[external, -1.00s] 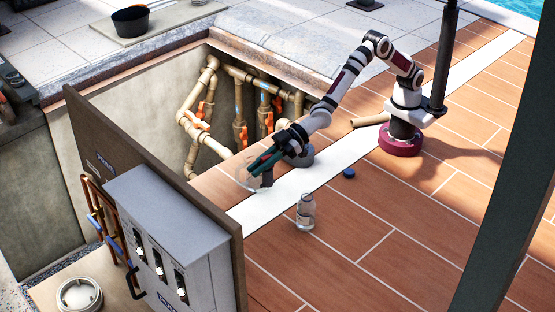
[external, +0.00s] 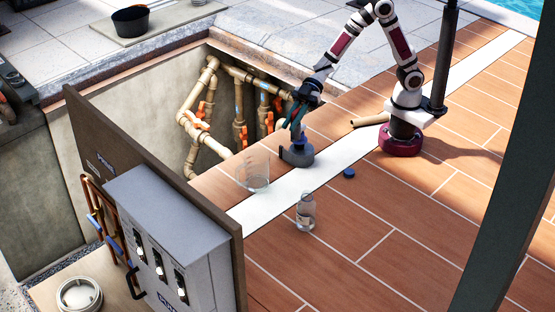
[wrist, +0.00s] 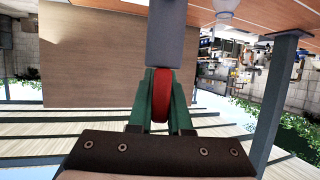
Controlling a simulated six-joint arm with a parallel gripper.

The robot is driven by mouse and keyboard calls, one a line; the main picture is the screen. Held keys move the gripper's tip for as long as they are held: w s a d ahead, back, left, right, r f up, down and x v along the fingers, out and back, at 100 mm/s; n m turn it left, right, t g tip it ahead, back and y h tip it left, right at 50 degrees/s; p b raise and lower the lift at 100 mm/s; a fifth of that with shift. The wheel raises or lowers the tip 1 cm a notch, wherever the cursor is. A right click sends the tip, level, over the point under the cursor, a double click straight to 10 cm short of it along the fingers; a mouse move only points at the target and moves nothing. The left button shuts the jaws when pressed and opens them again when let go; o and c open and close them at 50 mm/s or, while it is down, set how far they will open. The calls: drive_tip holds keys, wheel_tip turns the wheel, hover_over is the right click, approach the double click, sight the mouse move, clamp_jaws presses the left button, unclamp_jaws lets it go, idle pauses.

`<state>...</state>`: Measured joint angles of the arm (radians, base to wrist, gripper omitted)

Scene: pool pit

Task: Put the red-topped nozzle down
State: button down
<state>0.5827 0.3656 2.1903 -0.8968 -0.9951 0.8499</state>
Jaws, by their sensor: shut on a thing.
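The red-topped nozzle is held in my gripper (external: 294,122). In the wrist view its red top (wrist: 161,92) sits between the two green fingers, and its grey body (wrist: 172,40) extends beyond the fingertips. In the external view, my gripper points down directly above a dark grey round piece (external: 299,158) on the tiles. The nozzle's lower part overlaps that piece in the picture, and I cannot tell whether they touch.
A clear beaker (external: 253,172) stands left of the grey piece at the pit edge. A clear bottle (external: 306,212) and a blue cap (external: 348,173) are on the deck in front. A tan tube (external: 369,121) lies near my base. Open tiles lie to the right.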

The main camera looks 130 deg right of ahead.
drive_tip(key=s+a+f+n+y, duration=0.1)
drive_tip(key=s+a+f+y, duration=0.15)
drive_tip(key=s, duration=0.35)
drive_tip(key=shift+n+h, duration=0.3)
drive_tip(key=shift+h, duration=0.15)
drive_tip(key=shift+w+a+f, duration=1.05)
drive_tip(key=shift+a+f, duration=0.7)
drive_tip(key=shift+f, duration=0.7)
drive_tip(key=shift+w+a+f, duration=1)
drive_tip(key=shift+a+f, duration=0.8)
drive_tip(key=shift+f, duration=0.65)
drive_tip(key=shift+w+a+f, duration=1.05)
drive_tip(key=shift+a+f, duration=0.7)
drive_tip(key=shift+f, duration=0.7)
drive_tip(key=c, duration=0.8)
unclamp_jaws()
drive_tip(key=shift+f, duration=0.15)
drive_tip(key=shift+c, duration=0.2)
